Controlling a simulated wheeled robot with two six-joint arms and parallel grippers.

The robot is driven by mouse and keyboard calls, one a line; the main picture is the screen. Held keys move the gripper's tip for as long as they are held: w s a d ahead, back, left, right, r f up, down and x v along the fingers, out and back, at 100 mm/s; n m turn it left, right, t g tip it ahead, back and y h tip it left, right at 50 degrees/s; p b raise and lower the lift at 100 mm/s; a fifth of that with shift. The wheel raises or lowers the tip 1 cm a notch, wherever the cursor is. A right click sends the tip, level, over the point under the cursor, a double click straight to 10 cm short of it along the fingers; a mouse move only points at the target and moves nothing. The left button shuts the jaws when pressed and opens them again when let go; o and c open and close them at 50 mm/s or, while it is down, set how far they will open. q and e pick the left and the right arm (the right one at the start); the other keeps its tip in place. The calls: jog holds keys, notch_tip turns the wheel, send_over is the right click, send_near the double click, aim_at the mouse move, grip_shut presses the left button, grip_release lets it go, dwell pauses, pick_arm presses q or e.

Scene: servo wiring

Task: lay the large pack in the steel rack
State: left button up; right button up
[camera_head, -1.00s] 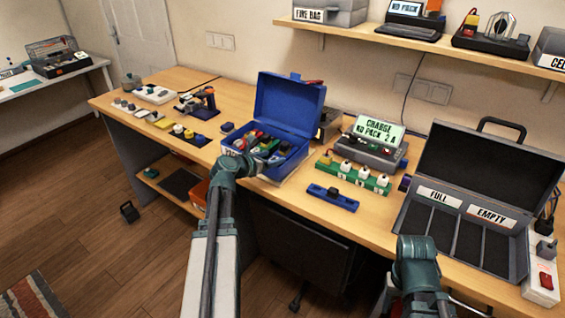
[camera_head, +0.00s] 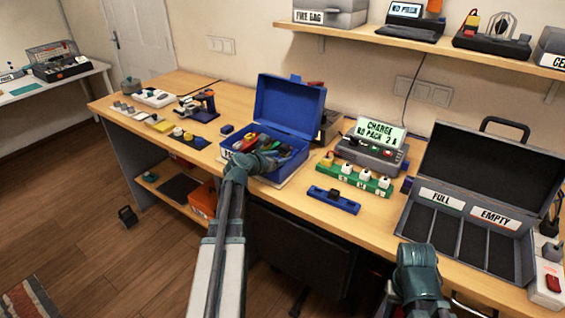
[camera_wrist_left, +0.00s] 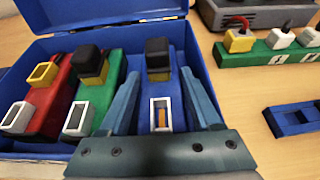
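The open blue box (camera_head: 290,110) stands on the bench and holds several packs. In the left wrist view these include a red pack (camera_wrist_left: 45,105), a green pack (camera_wrist_left: 100,93) and a blue pack (camera_wrist_left: 161,88) with a black cap and white connector. I cannot tell for sure which is the large pack. My left gripper (camera_wrist_left: 160,75) is open, with its fingers on either side of the blue pack; contact cannot be judged. In the head view its wrist hides the fingers. My right arm's wrist (camera_head: 416,265) shows, but not its fingers. I cannot clearly identify the steel rack; a wire basket (camera_head: 58,60) sits far left.
The charger (camera_head: 372,150) and a green strip (camera_head: 352,178) are right of the box, with a blue holder (camera_head: 333,200) in front. The open case (camera_head: 470,205) marked FULL and EMPTY stands at the right. Small parts line the left bench.

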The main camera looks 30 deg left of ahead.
pick_arm(q)
grip_shut()
jog(key=shift+r, duration=0.15)
notch_tip(320, 180, up, 10)
jog(key=p, duration=1)
